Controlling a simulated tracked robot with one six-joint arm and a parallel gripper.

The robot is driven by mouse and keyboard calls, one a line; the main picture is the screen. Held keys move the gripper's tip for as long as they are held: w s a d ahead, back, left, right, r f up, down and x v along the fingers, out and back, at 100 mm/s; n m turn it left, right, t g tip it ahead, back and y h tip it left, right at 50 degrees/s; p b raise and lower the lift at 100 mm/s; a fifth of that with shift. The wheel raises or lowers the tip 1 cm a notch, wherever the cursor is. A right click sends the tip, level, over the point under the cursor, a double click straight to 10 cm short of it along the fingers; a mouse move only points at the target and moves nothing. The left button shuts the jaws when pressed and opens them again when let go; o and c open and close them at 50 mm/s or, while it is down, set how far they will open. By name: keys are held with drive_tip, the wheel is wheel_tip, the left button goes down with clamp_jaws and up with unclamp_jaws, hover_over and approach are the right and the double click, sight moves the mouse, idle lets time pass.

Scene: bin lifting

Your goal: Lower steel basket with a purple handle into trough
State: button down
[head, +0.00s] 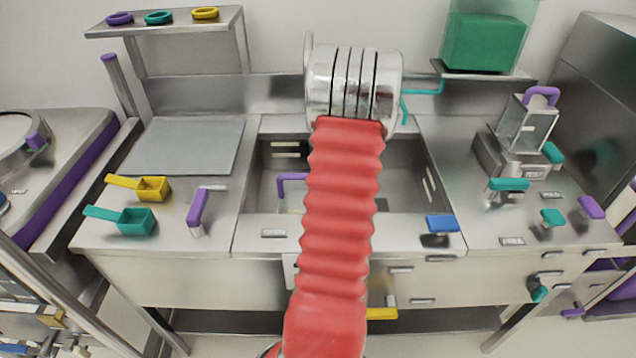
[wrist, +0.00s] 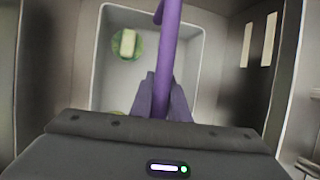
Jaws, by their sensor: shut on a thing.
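The steel basket (wrist: 99,55), a light grey open bin with a rounded rim, is seen from above in the wrist view. A green round thing with a pale block on it lies inside. Its purple handle (wrist: 171,45) runs between my gripper's (wrist: 164,92) two dark fingers, which are shut on it. In the head view the handle (head: 290,178) shows left of my red arm, within the trough's opening. The arm hides most of the basket and my gripper. The trough (head: 412,185) is a steel sink with slotted side walls. I cannot tell whether the basket touches its floor.
Left of the trough are yellow (head: 153,188) and teal (head: 137,220) scoops and a purple-handled tool (head: 197,207). On the right stands a steel device (head: 525,125) with a purple handle. A blue-handled item (head: 441,224) is at the trough's front right edge.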

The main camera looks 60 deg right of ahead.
drive_tip(key=shift+a+f, duration=0.1)
drive_tip(key=shift+f, duration=0.05)
drive_tip(key=shift+c, duration=2)
unclamp_jaws()
drive_tip(key=shift+s, duration=0.15)
drive_tip(key=shift+r, duration=0.2)
drive_tip(key=shift+r, duration=6.85)
